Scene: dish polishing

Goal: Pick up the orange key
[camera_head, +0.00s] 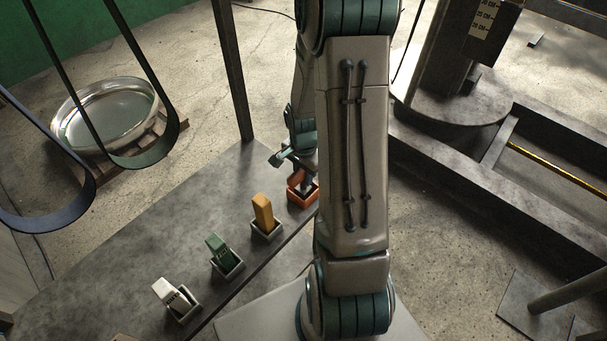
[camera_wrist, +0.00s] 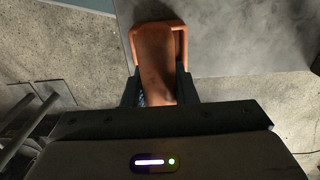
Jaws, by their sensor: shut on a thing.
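The orange key (camera_wrist: 155,65) is a long rounded block in the wrist view, with its far end inside or just over an orange square holder (camera_wrist: 181,42). My gripper (camera_wrist: 158,82) has one finger on each side of the key and is shut on it. In the head view the orange holder (camera_head: 303,199) stands at the table's right edge, with my gripper (camera_head: 299,172) right over it. My arm hides part of the key and holder there. I cannot tell whether the key is clear of the holder.
On the grey table (camera_head: 130,240), a yellow block (camera_head: 263,213), a green block (camera_head: 218,249) and a white block (camera_head: 170,293) stand in small holders in a row. A metal dish (camera_head: 112,112) lies at the back left behind hanging dark belts (camera_head: 150,148). A dark post (camera_head: 231,70) rises at the table's far edge.

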